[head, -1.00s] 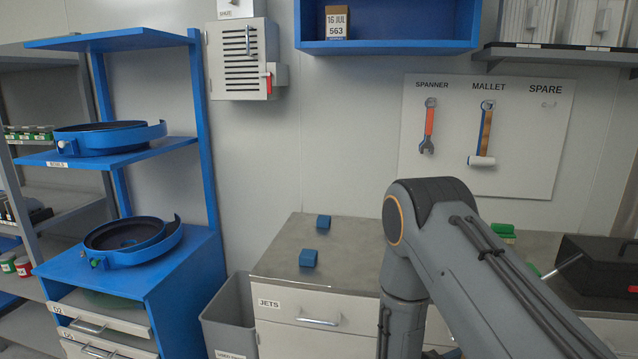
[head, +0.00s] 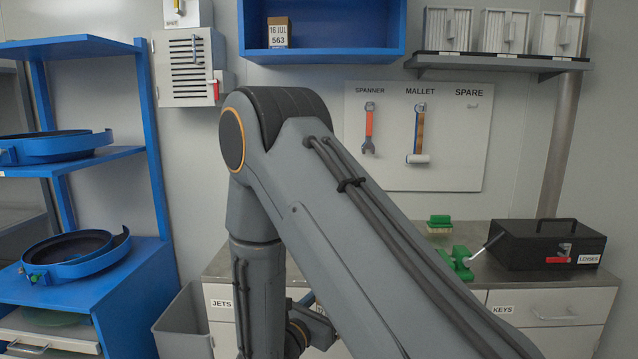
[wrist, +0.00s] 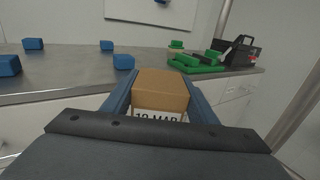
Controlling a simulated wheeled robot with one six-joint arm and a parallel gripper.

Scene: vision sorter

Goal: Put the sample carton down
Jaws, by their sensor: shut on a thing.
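My gripper (wrist: 160,92) is shut on a brown carton (wrist: 163,88) with a white label reading "12 MAR", partly cut off by the gripper body. The wrist view shows the carton between the two blue fingers, in front of the grey counter (wrist: 62,84) edge. I cannot tell how high it is held. In the head view my arm hides the gripper and carton. Another carton (head: 278,33), marked "16 JUL 563", stands in the blue wall shelf.
Several blue blocks (wrist: 123,62) lie spread on the counter. Green pieces (head: 459,262) and a black toolbox (head: 548,246) labelled LENSES stand at its right. A grey bin (head: 184,325) is at the counter's left. Bare counter shows between the blue blocks.

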